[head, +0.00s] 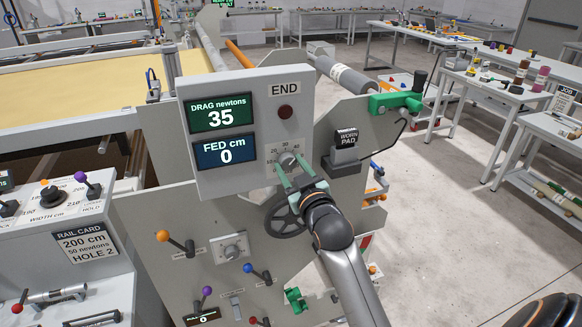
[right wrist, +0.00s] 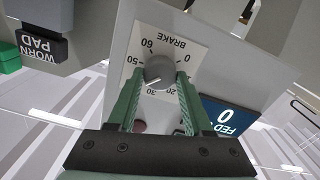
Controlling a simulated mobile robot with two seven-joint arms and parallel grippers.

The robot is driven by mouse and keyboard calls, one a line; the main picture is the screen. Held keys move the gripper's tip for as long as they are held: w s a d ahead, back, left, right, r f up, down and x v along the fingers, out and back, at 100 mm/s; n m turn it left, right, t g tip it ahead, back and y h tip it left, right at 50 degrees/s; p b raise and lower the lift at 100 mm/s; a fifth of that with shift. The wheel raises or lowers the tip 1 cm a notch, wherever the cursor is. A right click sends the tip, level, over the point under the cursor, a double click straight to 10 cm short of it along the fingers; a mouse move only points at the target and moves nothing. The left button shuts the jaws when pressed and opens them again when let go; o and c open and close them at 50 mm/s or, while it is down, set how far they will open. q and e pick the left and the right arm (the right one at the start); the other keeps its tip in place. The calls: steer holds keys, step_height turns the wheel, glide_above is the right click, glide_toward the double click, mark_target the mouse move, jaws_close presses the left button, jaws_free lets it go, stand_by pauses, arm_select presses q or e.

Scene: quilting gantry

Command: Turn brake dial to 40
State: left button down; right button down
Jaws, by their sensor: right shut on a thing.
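The brake dial (head: 288,158) is a small grey knob on a white scale plate, on the front of the grey panel. My right gripper (head: 292,173) is shut on it, with one green finger on each side. In the right wrist view the dial (right wrist: 160,72) sits between the tips of my right gripper (right wrist: 160,82). Its white pointer line seems to lie between 30 and 40. The green drag display (head: 221,115) above left of the dial reads 35 newtons. My left gripper is not in view.
A blue display (head: 226,151) reads FED 0 cm. A dark red END lamp (head: 286,112) is above the dial. A worn pad block (head: 346,148) and a green clamp (head: 394,103) stand to the right. A black handwheel (head: 284,215) is just below, behind my gripper.

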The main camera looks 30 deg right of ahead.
steer(key=shift+c, duration=1.5)
jaws_free()
steer(key=b+v, duration=0.2)
steer(key=v, duration=1)
steer(key=shift+s, duration=0.3)
steer(key=shift+f, duration=0.15)
